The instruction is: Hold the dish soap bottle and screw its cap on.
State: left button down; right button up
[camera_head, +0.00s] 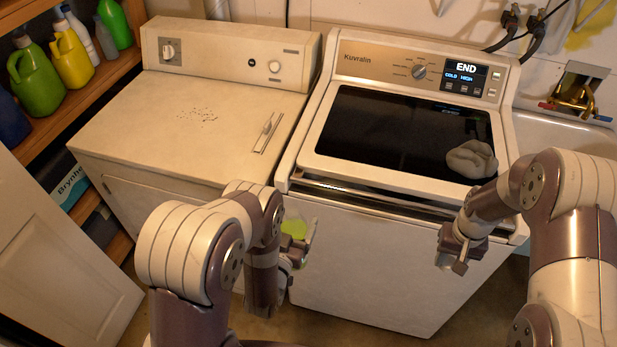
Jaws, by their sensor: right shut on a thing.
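A bright green patch (293,228) with a pale edge shows at my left gripper (298,252), in front of the washer. It looks like part of the dish soap bottle, but my arm hides most of it. I cannot tell whether the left fingers are closed on it. My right gripper (456,256) is in front of the washer on the right, pointing down and well apart from the left one. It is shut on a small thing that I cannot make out. I cannot pick out the cap for certain.
The washer (400,255) has a grey cloth (470,158) on its dark lid. A dryer (215,115) stands to its left. A sink (560,135) with a brass tap is at the right. Wooden shelves at the left hold several bottles (72,55). A white door panel (55,255) stands at the lower left.

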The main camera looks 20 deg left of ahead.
pick_arm(q)
jog(key=s+d+m+g+h, duration=0.1)
jog(key=d+m+g+h, duration=0.3)
jog(key=d+m+h, duration=0.3)
jog(key=d+h, duration=0.4)
jog(key=d, duration=0.3)
jog(key=shift+s+m, duration=0.3)
jog(key=shift+s, duration=0.05)
pick_arm(e)
jog(key=s+a+r+n, duration=0.1)
jog(key=a+r+n, duration=0.2)
jog(key=a+r, duration=0.5)
jog(key=s+a+r+n, duration=0.2)
jog(key=a+r, duration=0.5)
jog(key=a, duration=0.9)
jog(key=shift+r+n, duration=0.35)
jog(key=shift+n, duration=0.35)
jog(key=shift+f, duration=2.05)
